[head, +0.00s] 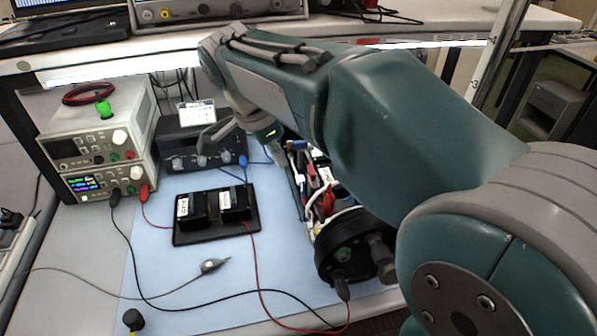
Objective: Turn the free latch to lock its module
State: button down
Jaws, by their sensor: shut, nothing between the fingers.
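The cylinder (343,247) lies on the blue mat, its black round end cap toward me. Its side is open and shows wires and small parts inside. My arm covers much of its far and right side. I cannot pick out the free latch or its module. My gripper (208,142) shows only in part, as a grey finger below my wrist, in front of the dark grey box at the back. It looks shut and empty, to the left of the cylinder's far end and apart from it as far as I can tell.
A black tray (215,238) with two labelled black blocks lies left of the cylinder. Stacked power supplies (85,150) and a dark grey box (173,150) stand behind it. Red and black cables and a probe (213,266) cross the blue mat (165,275). A shelf edge (110,57) runs above.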

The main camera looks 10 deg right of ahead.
aim_at(312, 176)
jog(key=w+a+m, duration=0.1)
jog(key=w+a+m+h, duration=0.1)
jog(key=w+m, duration=0.1)
jog(key=shift+w+a+f+g, duration=0.15)
jog(key=shift+w+a+g, duration=0.15)
jog(key=shift+a, duration=0.1)
jog(key=d+f, duration=0.8)
jog(key=f, duration=0.1)
jog(key=shift+f, duration=0.15)
jog(key=shift+a, duration=0.25)
